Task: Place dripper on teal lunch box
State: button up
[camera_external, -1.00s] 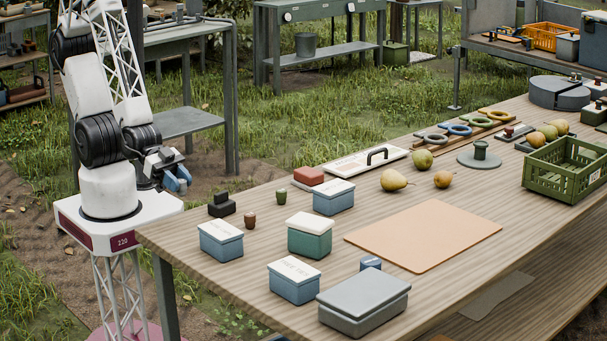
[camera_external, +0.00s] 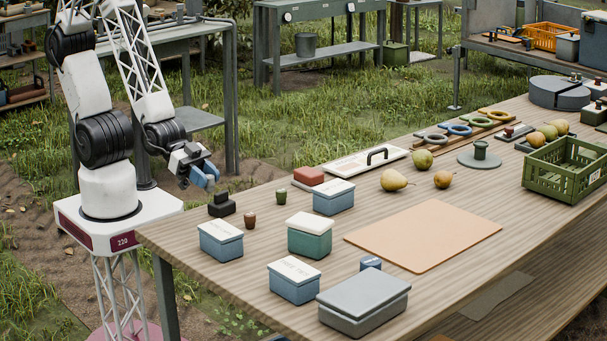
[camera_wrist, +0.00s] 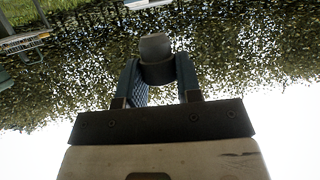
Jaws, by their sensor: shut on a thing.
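My gripper (camera_external: 208,177) is to the left of the table, in the air beyond its left edge. In the wrist view my gripper (camera_wrist: 160,80) is shut on a small grey thing with a dark band (camera_wrist: 156,50), which looks like the dripper. It sits between the two blue fingers; its full shape is hidden. The teal lunch box (camera_external: 310,244) stands upright on the table with a pale lid on top, to the right of my gripper. The lid looks bare.
Blue boxes (camera_external: 220,246) (camera_external: 293,287) (camera_external: 334,202) and a grey box (camera_external: 364,311) stand around the teal one. A black block (camera_external: 221,208) and small brown (camera_external: 249,220) and green (camera_external: 282,197) cups are near the left edge. An orange mat (camera_external: 422,235) lies to the right.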

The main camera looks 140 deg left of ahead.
jog(key=w+a+r, duration=0.2)
jog(key=w+a, duration=0.6)
jog(key=shift+a+n+y, duration=0.3)
send_over(307, 220)
jog(key=shift+s+f, duration=0.45)
jog(key=shift+f, duration=0.3)
jog(key=shift+w+a+f, duration=0.1)
jog(key=shift+w, duration=0.3)
jog(key=shift+f, duration=1.7)
jog(key=shift+f, duration=0.2)
jog(key=o, duration=0.9)
